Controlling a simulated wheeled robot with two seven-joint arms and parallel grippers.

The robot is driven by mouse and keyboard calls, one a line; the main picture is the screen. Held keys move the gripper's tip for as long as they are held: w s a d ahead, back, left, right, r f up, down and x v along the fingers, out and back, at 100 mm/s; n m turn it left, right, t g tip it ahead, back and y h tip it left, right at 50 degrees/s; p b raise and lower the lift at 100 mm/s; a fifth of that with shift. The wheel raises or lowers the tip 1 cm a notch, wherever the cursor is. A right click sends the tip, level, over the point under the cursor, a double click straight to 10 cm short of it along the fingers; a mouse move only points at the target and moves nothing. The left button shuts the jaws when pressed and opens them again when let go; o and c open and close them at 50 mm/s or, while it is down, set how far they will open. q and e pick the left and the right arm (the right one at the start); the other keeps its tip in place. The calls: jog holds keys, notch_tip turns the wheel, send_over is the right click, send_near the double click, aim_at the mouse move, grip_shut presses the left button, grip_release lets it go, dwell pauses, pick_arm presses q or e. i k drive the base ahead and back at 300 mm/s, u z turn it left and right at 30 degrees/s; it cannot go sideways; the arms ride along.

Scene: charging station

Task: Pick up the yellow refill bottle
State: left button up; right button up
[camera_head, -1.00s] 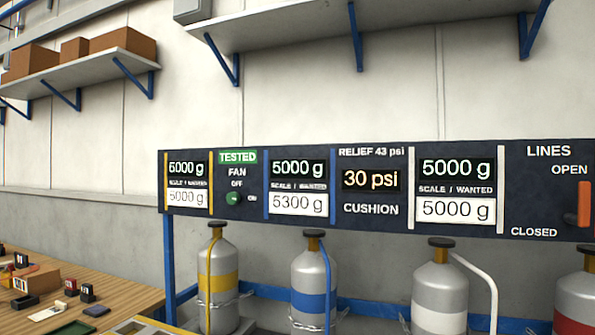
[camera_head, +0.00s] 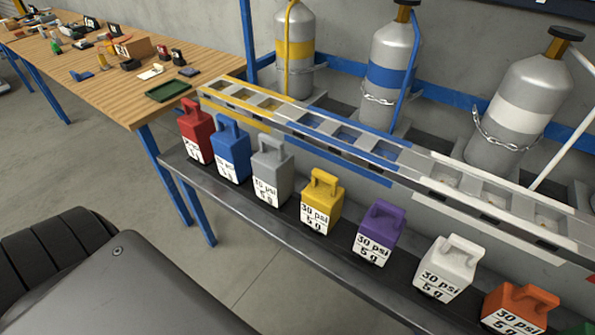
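The yellow refill bottle (camera_head: 321,202) stands upright on a dark shelf, between the grey bottle (camera_head: 271,171) on its left and the purple bottle (camera_head: 378,233) on its right. It has a yellow handle on top and a white label reading "30 psi 5 g". Nothing covers its front. Neither of my grippers shows in the head view.
Red (camera_head: 195,131), blue (camera_head: 230,150), white (camera_head: 448,268) and orange (camera_head: 519,309) bottles share the shelf (camera_head: 255,224). A slotted rack (camera_head: 412,186) and chained cylinders (camera_head: 517,112) stand behind. A wooden table (camera_head: 112,85) is at the upper left. Open floor (camera_head: 120,190) lies in front.

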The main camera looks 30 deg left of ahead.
aim_at(322, 200)
jog(key=z, duration=0.4)
jog(key=k, duration=1.15)
jog(key=z, duration=0.3)
